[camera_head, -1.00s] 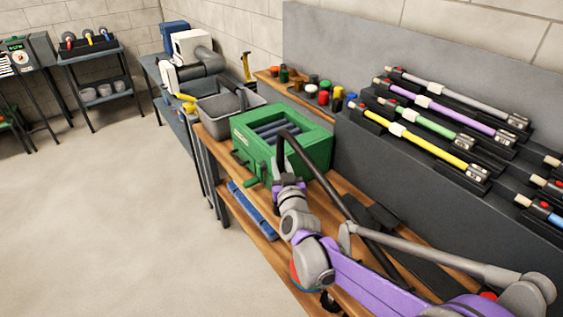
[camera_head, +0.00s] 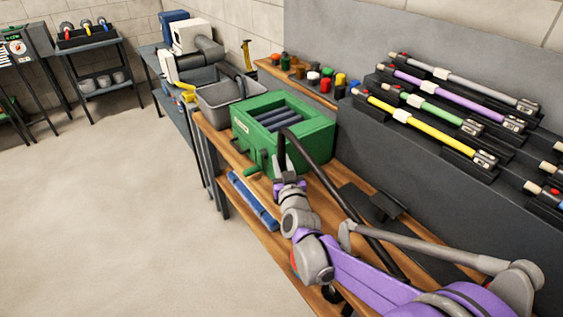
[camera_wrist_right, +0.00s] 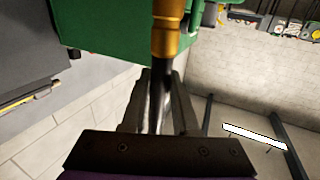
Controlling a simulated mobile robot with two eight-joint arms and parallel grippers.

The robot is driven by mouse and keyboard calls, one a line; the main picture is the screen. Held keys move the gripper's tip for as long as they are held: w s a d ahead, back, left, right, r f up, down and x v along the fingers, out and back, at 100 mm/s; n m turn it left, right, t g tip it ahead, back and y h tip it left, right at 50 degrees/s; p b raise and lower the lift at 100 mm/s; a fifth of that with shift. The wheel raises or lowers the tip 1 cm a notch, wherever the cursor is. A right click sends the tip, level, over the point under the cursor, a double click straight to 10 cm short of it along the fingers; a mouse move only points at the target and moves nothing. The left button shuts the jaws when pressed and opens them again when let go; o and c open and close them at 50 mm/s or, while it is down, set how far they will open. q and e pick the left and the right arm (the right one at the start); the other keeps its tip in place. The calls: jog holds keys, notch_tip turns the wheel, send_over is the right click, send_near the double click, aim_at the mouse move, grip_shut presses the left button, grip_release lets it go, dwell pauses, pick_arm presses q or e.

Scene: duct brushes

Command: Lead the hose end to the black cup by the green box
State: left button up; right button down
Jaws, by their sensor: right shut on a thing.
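My right gripper (camera_head: 287,178) is in front of the near side of the green box (camera_head: 255,142). It is shut on the black hose (camera_head: 318,166), which rises from it, bends over in an arc and runs down to the right along the bench. In the right wrist view the hose lies between the fingers of the right gripper (camera_wrist_right: 160,95). Its brass-coloured end (camera_wrist_right: 168,30) points up the picture, in front of the green box (camera_wrist_right: 105,25). I cannot make out the black cup for sure. My left gripper is out of view.
The wooden bench (camera_head: 330,222) carries a dark flat piece (camera_head: 388,206) right of the box. A grey bin (camera_head: 222,103) stands behind it. Coloured pots (camera_head: 312,78) line a shelf. Brush rods (camera_head: 420,122) lie on the sloped rack. Open floor (camera_head: 120,210) lies left.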

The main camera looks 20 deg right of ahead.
jog(key=shift+f, duration=0.15)
jog(key=shift+f+b, duration=2)
jog(key=shift+f, duration=0.7)
jog(key=c, duration=0.6)
grip_release()
